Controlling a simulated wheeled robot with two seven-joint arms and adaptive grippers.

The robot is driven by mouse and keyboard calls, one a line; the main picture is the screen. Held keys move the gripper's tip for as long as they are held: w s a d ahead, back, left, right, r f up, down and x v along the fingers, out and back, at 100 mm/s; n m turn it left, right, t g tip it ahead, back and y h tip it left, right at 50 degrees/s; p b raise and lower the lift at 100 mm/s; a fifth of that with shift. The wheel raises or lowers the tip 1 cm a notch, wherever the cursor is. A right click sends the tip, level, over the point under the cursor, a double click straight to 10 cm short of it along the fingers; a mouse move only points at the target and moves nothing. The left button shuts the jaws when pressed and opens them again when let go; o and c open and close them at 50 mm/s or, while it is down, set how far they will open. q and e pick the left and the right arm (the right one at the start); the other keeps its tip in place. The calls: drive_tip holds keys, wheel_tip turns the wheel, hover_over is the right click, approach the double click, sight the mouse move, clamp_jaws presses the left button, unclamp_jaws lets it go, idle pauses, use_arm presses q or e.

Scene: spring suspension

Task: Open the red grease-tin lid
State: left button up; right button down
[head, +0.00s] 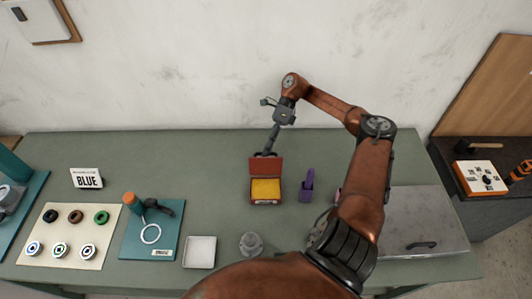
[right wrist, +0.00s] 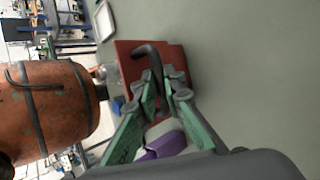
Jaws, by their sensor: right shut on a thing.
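The red grease tin (head: 265,201) stands near the middle of the bench with yellow grease (head: 265,189) showing inside. Its red lid (head: 266,167) is swung up at the tin's back edge, well open. My right gripper (head: 266,154) reaches down from behind to the top of the lid. In the right wrist view, my right gripper (right wrist: 165,88) is shut on the lid's dark curved handle (right wrist: 150,52), with the red lid (right wrist: 128,62) behind it. The fingers partly hide the lid there. My left gripper is not in view.
A purple holder (head: 307,186) stands close to the tin's right. A white tray (head: 199,252) and a grey round part (head: 251,244) lie nearer. A teal mat (head: 140,240) and a cream board with rings (head: 68,235) are at left.

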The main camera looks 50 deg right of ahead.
drive_tip(key=shift+s+f, duration=0.3)
drive_tip(key=shift+f, duration=0.3)
drive_tip(key=shift+a, duration=0.1)
drive_tip(key=c, duration=2)
unclamp_jaws()
drive_tip(key=shift+w+r, duration=0.15)
drive_tip(key=shift+r, duration=0.15)
wheel_tip(320, 180, up, 10)
